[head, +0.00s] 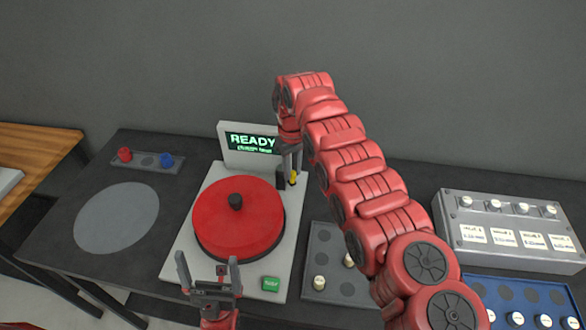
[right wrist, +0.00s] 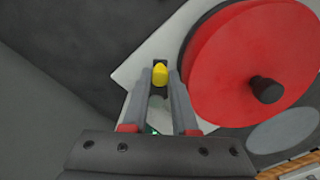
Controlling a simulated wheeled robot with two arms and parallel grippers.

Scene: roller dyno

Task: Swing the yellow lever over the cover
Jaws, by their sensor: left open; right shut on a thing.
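The round red cover (head: 238,222) with a black knob sits on the pale dyno base (head: 187,250). It also shows in the right wrist view (right wrist: 235,75). The yellow lever (head: 293,178) stands at the back right of the base, beside the cover. My right gripper (head: 289,165) reaches down to it and is shut on it; the right wrist view shows its yellow tip (right wrist: 159,73) between the fingers. Most of the lever is hidden by the gripper. My left gripper (head: 208,268) is open and empty in front of the cover, at the base's front edge.
A READY screen (head: 250,143) stands behind the cover. A green button (head: 271,284) is at the base's front right. A grey tray with small pieces (head: 323,242), a labelled box (head: 510,258) and a blue tray (head: 545,292) lie right. A grey disc (head: 117,217) lies left.

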